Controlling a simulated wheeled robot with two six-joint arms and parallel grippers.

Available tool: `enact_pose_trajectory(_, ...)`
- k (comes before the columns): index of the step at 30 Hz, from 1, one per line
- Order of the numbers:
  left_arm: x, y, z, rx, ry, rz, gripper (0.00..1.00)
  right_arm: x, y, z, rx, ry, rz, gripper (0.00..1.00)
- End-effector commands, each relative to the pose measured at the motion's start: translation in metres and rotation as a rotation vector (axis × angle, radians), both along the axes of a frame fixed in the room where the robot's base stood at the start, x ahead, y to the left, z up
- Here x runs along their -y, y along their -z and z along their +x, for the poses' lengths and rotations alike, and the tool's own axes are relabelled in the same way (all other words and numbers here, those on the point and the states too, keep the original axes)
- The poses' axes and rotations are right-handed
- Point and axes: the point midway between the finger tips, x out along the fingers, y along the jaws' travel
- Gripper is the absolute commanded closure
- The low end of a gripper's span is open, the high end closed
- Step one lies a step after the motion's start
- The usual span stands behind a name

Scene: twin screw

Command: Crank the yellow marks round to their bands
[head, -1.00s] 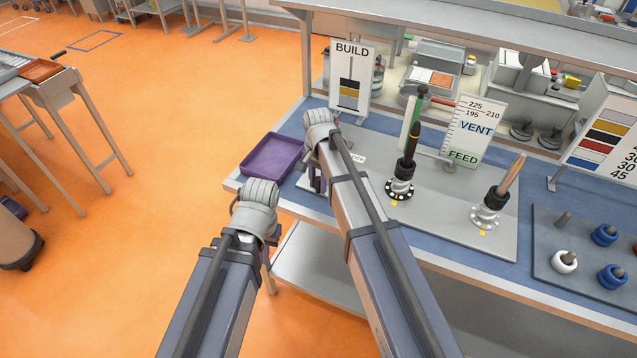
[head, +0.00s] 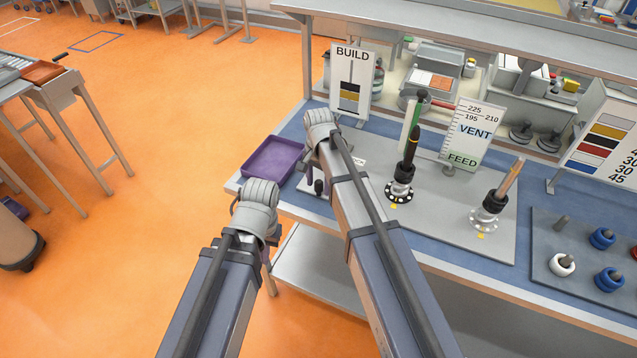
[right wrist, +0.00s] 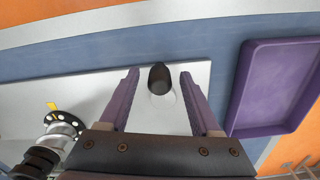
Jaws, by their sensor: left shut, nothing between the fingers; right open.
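Two screw posts stand on the grey plate (head: 440,222). The left post (head: 399,190) has a dark rod and a dotted dial, with a yellow mark (head: 394,206) at its foot. The right post (head: 485,217) has a copper-coloured rod and a pale dial, with a yellow mark (head: 481,236) beside it. A dark knob (head: 319,187) stands at the plate's left end. In the right wrist view it is a black-topped knob (right wrist: 159,78) between the purple fingers of my right gripper (right wrist: 160,92), which is open. My left gripper (head: 271,243) is shut and empty, mostly hidden, off the table's front.
A purple tray (head: 272,160) lies left of the plate. The BUILD card (head: 351,80) and the VENT/FEED scale board (head: 472,133) stand behind. A dark board with several ringed pegs (head: 560,280) lies to the right, below a banded chart (head: 603,135).

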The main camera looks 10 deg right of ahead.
Motion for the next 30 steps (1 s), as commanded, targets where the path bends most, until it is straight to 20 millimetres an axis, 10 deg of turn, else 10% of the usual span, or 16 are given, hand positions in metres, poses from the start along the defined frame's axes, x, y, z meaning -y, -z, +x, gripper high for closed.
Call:
enact_pose_trajectory(13, 0.000, -0.061, 0.000, 0.000, 0.002, 0.000, 1.00, 0.000, -0.061, 0.000, 0.000, 0.000, 0.000, 0.36)
enact_pose_trajectory(30, 0.000, -0.065, 0.000, 0.000, 0.002, 0.000, 1.00, 0.000, -0.065, 0.000, 0.000, 0.000, 0.000, 0.36)
